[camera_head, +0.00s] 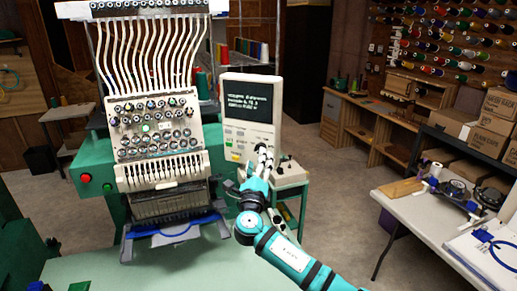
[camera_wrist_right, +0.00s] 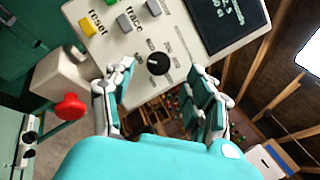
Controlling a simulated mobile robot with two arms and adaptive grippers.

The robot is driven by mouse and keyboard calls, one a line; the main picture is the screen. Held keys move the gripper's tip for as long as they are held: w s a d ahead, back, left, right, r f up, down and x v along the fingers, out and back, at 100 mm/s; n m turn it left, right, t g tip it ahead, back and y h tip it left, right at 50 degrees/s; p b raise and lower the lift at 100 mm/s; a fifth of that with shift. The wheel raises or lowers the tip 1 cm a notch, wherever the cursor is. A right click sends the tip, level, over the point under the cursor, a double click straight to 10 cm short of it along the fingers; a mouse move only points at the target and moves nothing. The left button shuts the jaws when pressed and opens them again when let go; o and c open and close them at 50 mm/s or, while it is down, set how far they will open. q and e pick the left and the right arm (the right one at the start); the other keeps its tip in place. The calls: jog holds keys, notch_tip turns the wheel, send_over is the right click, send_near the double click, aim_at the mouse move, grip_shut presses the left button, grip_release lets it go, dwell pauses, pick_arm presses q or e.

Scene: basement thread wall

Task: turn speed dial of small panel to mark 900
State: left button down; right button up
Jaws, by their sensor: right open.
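The small panel (camera_head: 250,106) is a pale upright box with a dark text screen, mounted right of the embroidery machine's head. In the right wrist view the panel (camera_wrist_right: 178,37) shows a round black speed dial (camera_wrist_right: 158,63) with a light pointer line; the marks around it are too small to read. My right gripper (camera_head: 263,155) is at the panel's lower part and hides the dial in the head view. In the wrist view my right gripper (camera_wrist_right: 163,90) is open, its fingers on either side of the dial with visible gaps. My left gripper is not in view.
Yellow reset (camera_wrist_right: 90,24) and grey trace (camera_wrist_right: 125,22) buttons sit near the dial. A red knob (camera_wrist_right: 70,106) on a pale housing is close to one finger. The embroidery machine (camera_head: 160,130) stands left of the panel. A white table (camera_head: 420,215) stands at right.

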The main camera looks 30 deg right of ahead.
jog(key=x, duration=0.4)
jog(key=shift+p, duration=0.35)
